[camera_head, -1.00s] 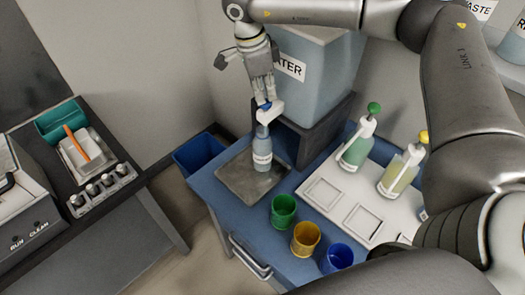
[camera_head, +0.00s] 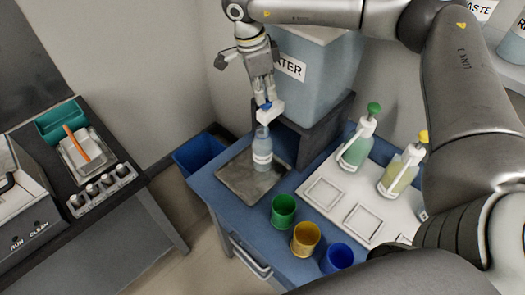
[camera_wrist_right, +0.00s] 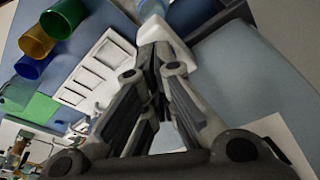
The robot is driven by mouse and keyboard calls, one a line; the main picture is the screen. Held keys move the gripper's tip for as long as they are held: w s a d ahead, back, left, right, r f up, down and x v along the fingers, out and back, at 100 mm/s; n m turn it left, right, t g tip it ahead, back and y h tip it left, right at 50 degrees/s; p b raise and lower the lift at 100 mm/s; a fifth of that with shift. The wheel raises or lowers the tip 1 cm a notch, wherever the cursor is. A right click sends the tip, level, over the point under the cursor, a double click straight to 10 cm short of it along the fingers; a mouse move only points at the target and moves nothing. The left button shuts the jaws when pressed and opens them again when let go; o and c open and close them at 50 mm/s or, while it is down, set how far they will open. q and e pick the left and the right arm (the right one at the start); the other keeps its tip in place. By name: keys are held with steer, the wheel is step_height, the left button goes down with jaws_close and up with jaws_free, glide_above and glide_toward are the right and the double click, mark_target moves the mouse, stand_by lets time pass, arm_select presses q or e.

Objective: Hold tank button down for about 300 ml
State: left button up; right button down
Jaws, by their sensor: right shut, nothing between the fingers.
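The water tank (camera_head: 325,75) stands on a dark stand at the back of the blue table, its label partly hidden by my right gripper (camera_head: 267,104). A white dispenser spout with a blue button (camera_head: 266,107) sticks out in front of the tank. My right gripper points down from above with its fingers shut and empty, its tips at the button and seeming to touch it. A clear bottle with a white label (camera_head: 262,150) stands upright under the spout on a grey plate (camera_head: 240,182). In the right wrist view the closed fingers meet the white spout (camera_wrist_right: 152,32). My left gripper is not in view.
Green (camera_head: 284,211), yellow (camera_head: 305,238) and blue (camera_head: 338,257) cups stand along the table's front. A white tray (camera_head: 325,192) holds green-capped (camera_head: 357,145) and yellow-capped (camera_head: 403,170) bottles. A blue bin (camera_head: 197,152) stands left of the table.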

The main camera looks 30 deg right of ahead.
step_height(320, 180, up, 7)
steer(key=p, duration=0.4)
stand_by(1.3)
